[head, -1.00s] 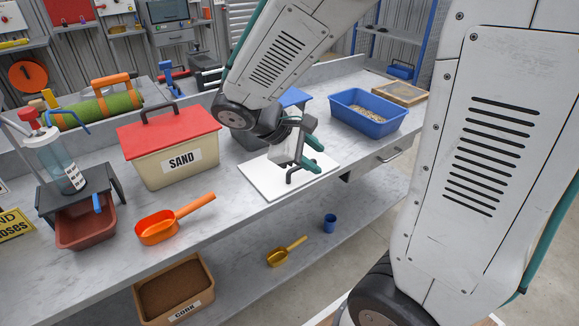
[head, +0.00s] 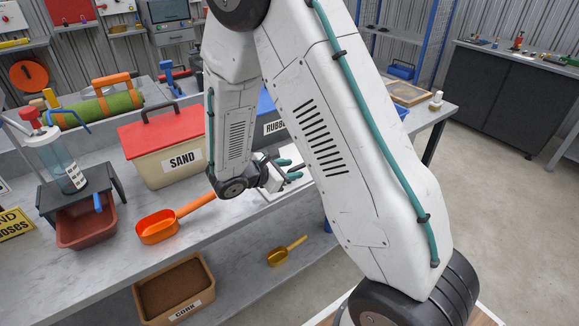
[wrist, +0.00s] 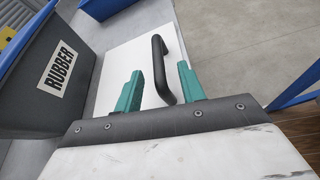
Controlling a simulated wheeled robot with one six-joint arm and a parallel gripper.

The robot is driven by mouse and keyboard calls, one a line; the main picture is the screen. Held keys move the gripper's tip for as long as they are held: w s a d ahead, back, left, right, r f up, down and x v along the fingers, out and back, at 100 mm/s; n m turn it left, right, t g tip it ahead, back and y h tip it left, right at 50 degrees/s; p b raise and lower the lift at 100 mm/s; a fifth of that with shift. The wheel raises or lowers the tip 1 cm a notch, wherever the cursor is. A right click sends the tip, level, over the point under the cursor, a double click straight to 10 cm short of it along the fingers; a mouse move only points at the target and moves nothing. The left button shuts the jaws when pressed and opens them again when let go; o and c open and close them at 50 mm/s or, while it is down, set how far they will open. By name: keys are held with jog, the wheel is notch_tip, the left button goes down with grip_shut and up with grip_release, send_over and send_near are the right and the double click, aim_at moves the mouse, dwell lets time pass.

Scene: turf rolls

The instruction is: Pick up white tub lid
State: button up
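The white tub lid (wrist: 118,66) is a flat white plate with a black bar handle (wrist: 160,62), lying on the bench. In the head view only parts of the lid (head: 270,192) show; my arm covers the rest. My gripper (wrist: 160,70) is open, its two teal fingers pointing at the handle. In the wrist view the handle appears between the fingers, with a gap to each; whether it is at their depth I cannot tell. In the head view my gripper (head: 291,172) is low over the lid.
A dark tub labelled RUBBER (wrist: 50,80) stands close left of the lid. The SAND tub (head: 165,165) with its red lid and an orange scoop (head: 160,227) are further left. A blue bin (wrist: 105,6) is beyond the lid. Open floor lies right of the bench.

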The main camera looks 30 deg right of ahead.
jog(key=x, duration=0.3)
jog(key=shift+w+d+f, duration=0.1)
jog(key=shift+d+f, duration=0.1)
grip_shut()
jog(key=shift+r, duration=0.15)
